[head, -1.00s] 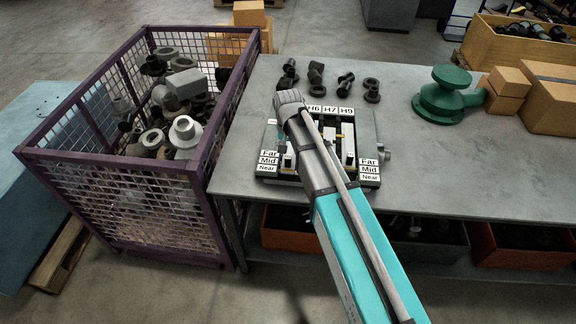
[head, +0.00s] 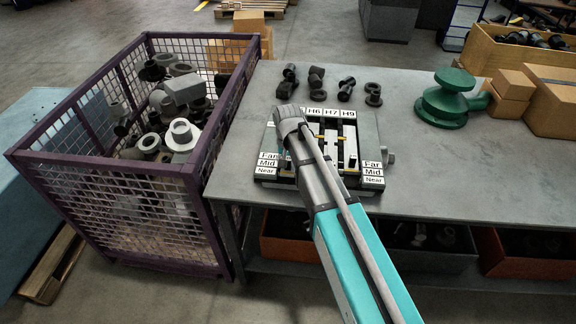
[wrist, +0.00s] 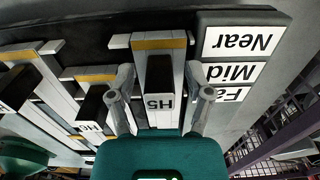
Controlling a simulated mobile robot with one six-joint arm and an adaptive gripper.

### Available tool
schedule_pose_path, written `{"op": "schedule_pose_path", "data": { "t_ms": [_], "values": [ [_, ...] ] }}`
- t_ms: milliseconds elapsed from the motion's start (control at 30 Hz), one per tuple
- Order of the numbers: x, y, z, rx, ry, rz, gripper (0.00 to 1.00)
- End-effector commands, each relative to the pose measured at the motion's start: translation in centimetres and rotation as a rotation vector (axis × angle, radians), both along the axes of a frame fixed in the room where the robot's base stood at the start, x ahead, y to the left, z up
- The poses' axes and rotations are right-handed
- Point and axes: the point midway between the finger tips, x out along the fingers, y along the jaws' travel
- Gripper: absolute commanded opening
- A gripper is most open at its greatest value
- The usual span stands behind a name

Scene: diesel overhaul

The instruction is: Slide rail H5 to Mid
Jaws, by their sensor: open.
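Rail H5 (wrist: 160,74) shows in the wrist view as a dark block with a white H5 label at its near end and an orange-and-white crosspiece at its far end. That crosspiece lies level with the Near label (wrist: 238,42); the Mid label (wrist: 231,73) and a partly covered Far label (wrist: 224,94) are beside it, upside down. My gripper (wrist: 158,76) is open, one finger on each side of the H5 block, with gaps visible.
Neighbouring rails stand close left of H5 in the wrist view, including one with an orange band (wrist: 92,75). A purple mesh crate (head: 110,168) adjoins the bench (head: 440,180) on the left. Dark fittings (head: 345,90) lie behind the fixture; a green flanged part (head: 447,98) stands right.

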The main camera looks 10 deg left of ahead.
Motion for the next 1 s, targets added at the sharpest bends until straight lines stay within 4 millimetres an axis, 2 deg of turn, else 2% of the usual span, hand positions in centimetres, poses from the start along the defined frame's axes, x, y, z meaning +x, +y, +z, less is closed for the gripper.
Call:
{"op": "schedule_pose_path", "data": {
  "t_ms": [267,600,633,867,1000],
  "values": [
    [0.0,0.0,0.0,0.0,0.0,0.0,0.66],
    [0.0,0.0,0.0,0.0,0.0,0.0,0.03],
    [0.0,0.0,0.0,0.0,0.0,0.0,0.0],
    [0.1,0.0,0.0,0.0,0.0,0.0,0.0],
    [1.7,0.1,0.0,0.0,0.0,-0.001,0.0]
  ]
}}
